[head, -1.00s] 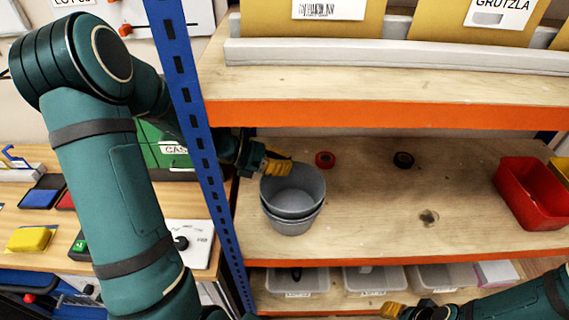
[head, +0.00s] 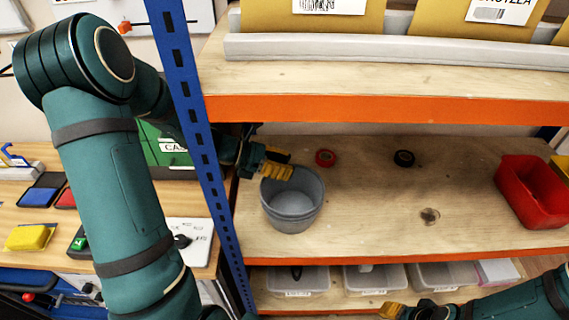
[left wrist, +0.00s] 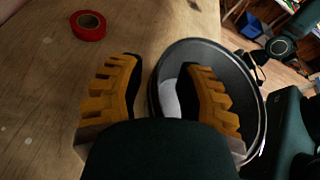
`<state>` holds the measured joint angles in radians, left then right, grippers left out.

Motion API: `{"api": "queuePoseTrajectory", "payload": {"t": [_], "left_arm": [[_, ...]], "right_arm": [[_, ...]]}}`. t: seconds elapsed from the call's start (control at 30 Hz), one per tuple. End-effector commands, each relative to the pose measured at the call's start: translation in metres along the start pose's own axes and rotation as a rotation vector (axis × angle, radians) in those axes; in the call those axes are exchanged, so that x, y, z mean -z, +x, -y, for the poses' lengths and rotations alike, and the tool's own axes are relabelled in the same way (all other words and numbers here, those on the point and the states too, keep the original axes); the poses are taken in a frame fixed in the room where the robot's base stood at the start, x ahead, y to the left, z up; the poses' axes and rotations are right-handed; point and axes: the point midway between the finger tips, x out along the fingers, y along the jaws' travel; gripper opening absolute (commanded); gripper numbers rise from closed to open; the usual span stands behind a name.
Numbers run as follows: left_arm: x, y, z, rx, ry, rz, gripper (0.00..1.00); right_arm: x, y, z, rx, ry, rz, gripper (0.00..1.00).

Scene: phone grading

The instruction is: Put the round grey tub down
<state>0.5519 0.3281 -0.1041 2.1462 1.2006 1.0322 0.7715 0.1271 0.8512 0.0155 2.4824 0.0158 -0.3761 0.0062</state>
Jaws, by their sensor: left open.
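The round grey tub (head: 292,217) stands upright on the middle shelf board, near the blue post. A line runs around its side below the rim; I cannot tell whether this is a ridge or a second tub nested with it. My left gripper (head: 277,163) is open at the tub's far left rim. In the left wrist view, the right finger of my left gripper (left wrist: 160,95) is over the tub's opening and the other is outside, with the tub's rim (left wrist: 255,90) between and around them. My right gripper (head: 392,310) shows only partly at the bottom edge.
A red bin (head: 533,195) stands at the right. The blue post (head: 195,120) and upper shelf edge (head: 400,108) are close to my left arm. The shelf's middle is clear.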

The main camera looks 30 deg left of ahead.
Motion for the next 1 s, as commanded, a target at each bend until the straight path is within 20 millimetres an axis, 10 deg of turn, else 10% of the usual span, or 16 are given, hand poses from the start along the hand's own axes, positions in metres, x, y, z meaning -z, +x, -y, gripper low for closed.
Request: {"api": "queuePoseTrajectory", "payload": {"t": [0.27,0.7,1.0], "left_arm": [[-0.015,-0.009,0.003,-0.002,0.002,0.001,0.34],[-0.012,-0.099,0.002,-0.004,0.001,0.000,0.34],[-0.011,-0.124,0.002,-0.001,0.000,0.000,0.34]], "right_arm": [[0.003,-0.011,0.004,0.001,0.001,-0.004,0.47],[0.003,-0.017,0.006,0.003,0.001,-0.003,0.47],[0.003,-0.018,0.006,0.003,0.001,-0.003,0.47]]}}
